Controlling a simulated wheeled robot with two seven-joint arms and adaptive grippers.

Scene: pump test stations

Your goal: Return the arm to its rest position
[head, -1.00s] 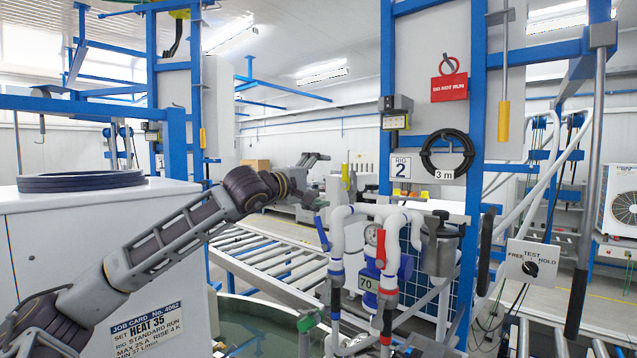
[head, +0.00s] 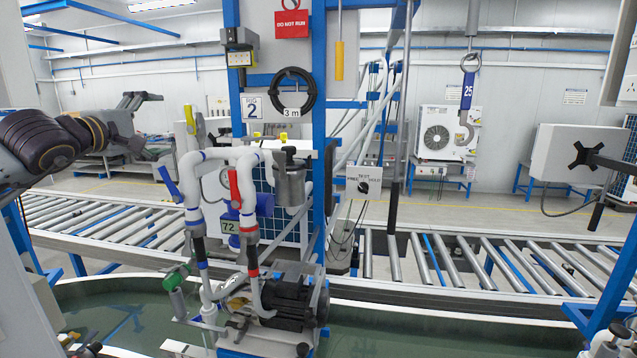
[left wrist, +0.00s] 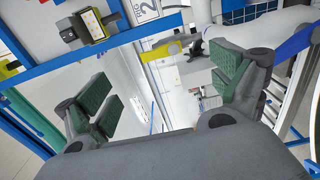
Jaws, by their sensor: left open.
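My left arm comes in at the left edge of the head view, its dark wrist joints level with the top of the rig's pipes. My right gripper does not show.
The rig's blue frame (head: 318,120) carries a red tag (head: 291,24), a coiled black hose (head: 307,92) and a test switch box (head: 364,182). A roller conveyor (head: 470,265) runs behind. A blue hanging hook (head: 467,95) is at right. Clear air separates the arm and pipes.

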